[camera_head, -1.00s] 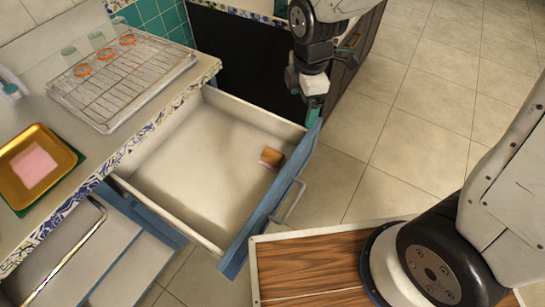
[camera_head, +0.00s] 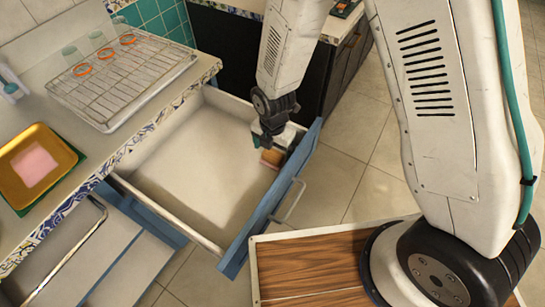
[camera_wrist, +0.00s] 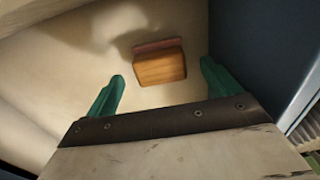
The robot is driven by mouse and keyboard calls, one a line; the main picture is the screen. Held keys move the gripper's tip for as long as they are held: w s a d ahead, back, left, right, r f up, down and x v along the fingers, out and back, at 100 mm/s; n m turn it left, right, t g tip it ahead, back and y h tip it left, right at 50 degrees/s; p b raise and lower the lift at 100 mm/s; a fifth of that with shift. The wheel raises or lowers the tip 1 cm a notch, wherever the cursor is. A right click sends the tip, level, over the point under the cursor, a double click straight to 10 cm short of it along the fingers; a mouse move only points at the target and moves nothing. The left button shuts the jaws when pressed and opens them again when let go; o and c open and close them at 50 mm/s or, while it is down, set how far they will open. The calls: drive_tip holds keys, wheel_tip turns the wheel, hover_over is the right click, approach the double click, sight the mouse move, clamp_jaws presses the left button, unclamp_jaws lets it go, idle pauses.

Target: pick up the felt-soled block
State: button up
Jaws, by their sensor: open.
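The felt-soled block (camera_head: 271,158) is a small wooden block lying in the open drawer, near its front right corner. In the wrist view the block (camera_wrist: 160,67) shows an orange-brown wooden face with a reddish felt layer along its far edge. My gripper (camera_head: 267,146) is inside the drawer, just above and beside the block, and partly covers it in the head view. In the wrist view the two green fingers of my gripper (camera_wrist: 162,82) are spread apart, with the block between and slightly beyond their tips. No contact shows.
The drawer (camera_head: 150,206) is pulled out, with a blue front panel (camera_head: 262,205) and bar handle close to the gripper. The rest of its floor is bare. A wire rack with glasses (camera_head: 120,75) and a golden tray (camera_head: 38,160) stand on the counter at left.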

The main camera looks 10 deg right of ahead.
sight(273, 153)
drive_tip(key=shift+f, duration=1.25)
drive_tip(key=c, duration=1.1)
drive_tip(key=shift+c, duration=0.2)
wheel_tip(273, 153, up, 10)
drive_tip(key=shift+r, duration=0.1)
drive_tip(key=shift+o, duration=0.9)
